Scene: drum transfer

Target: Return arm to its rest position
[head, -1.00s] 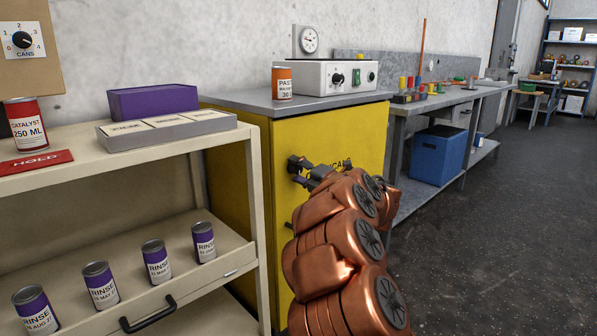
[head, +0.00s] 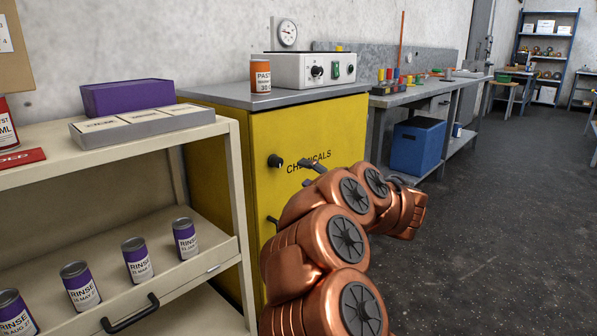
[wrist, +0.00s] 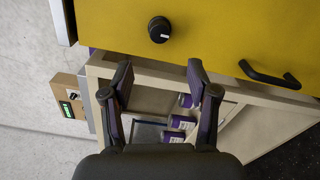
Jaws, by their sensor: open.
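My copper arm (head: 345,235) is folded in front of the yellow chemicals cabinet (head: 310,130) in the head view, bent toward the right. My gripper (wrist: 159,70) shows in the wrist view with its two dark fingers spread and nothing between them. In the head view the gripper is mostly hidden behind the arm; a dark part shows by the cabinet lettering. The cabinet's black knob (wrist: 159,30) and black handle (wrist: 270,75) lie beyond the fingertips in the wrist view, apparently apart from them.
A cream shelf unit (head: 120,160) with several purple rinse cans stands at the left. An orange paste can (head: 261,76) and a white control box (head: 310,70) stand on the cabinet. A blue bin (head: 418,145) sits under the workbench. The floor (head: 500,220) at the right is clear.

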